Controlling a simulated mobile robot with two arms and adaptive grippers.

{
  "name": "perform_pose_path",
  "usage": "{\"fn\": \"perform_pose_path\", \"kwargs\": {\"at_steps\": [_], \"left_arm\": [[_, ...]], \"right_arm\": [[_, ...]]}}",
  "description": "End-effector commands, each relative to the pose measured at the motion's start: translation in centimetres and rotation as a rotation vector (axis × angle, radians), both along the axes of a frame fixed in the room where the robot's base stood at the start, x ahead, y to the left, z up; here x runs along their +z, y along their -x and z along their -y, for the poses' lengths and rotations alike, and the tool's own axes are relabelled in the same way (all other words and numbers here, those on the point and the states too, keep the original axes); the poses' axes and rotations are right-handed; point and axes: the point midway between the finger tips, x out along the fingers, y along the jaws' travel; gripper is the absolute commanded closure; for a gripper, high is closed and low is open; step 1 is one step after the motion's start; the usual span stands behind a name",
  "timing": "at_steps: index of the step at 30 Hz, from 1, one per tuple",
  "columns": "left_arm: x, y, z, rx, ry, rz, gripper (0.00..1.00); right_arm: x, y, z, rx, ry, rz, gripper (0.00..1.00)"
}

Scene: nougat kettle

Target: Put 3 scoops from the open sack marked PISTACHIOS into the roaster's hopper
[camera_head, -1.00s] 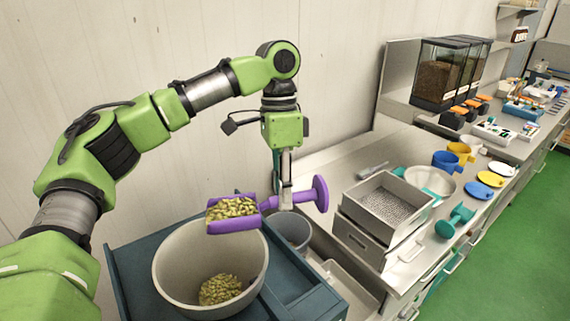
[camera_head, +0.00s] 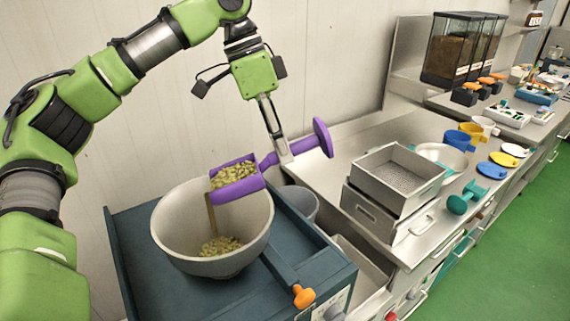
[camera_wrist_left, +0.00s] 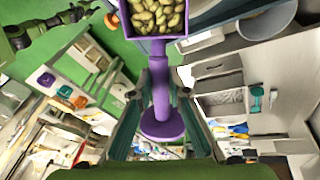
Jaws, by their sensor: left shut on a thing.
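My left gripper (camera_head: 280,150) is shut on the handle of a purple scoop (camera_head: 238,189). The scoop holds green-brown pistachios (camera_head: 233,172) and is tilted over the grey bowl-shaped hopper (camera_head: 176,232). A thin brownish streak (camera_head: 211,215) runs from the scoop's left edge down into the hopper. A small pile of pistachios (camera_head: 221,245) lies at the hopper's bottom. In the left wrist view the scoop's handle (camera_wrist_left: 161,95) stands between my fingers, with nuts at the top edge. The sack marked PISTACHIOS and my right gripper do not show.
The hopper sits on a dark blue machine (camera_head: 130,285) with an orange-knobbed lever (camera_head: 303,296). A grey bucket (camera_head: 300,204) is right behind it. Green floor is clear at right.

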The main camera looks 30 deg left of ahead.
Motion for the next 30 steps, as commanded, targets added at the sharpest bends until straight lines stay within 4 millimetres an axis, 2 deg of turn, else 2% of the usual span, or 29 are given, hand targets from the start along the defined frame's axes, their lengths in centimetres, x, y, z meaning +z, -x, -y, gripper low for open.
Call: {"fn": "perform_pose_path", "kwargs": {"at_steps": [1, 6, 9, 22, 30], "left_arm": [[-0.1, 0.4, -0.6, 0.004, 0.036, 0.027, 1.0], [1.1, 1.6, -2.0, 0.004, 0.144, 0.12, 1.0], [1.7, 2.3, -2.9, 0.004, 0.207, 0.173, 1.0], [4.4, 5.1, -6.1, 0.002, 0.459, 0.391, 1.0], [5.9, 6.5, -7.6, 0.0, 0.58, 0.493, 1.0]], "right_arm": [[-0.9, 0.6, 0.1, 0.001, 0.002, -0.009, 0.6], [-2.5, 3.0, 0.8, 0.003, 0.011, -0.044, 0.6], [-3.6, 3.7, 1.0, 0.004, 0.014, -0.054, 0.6], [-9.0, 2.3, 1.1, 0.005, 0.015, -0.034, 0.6], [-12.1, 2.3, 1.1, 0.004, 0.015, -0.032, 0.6]]}}
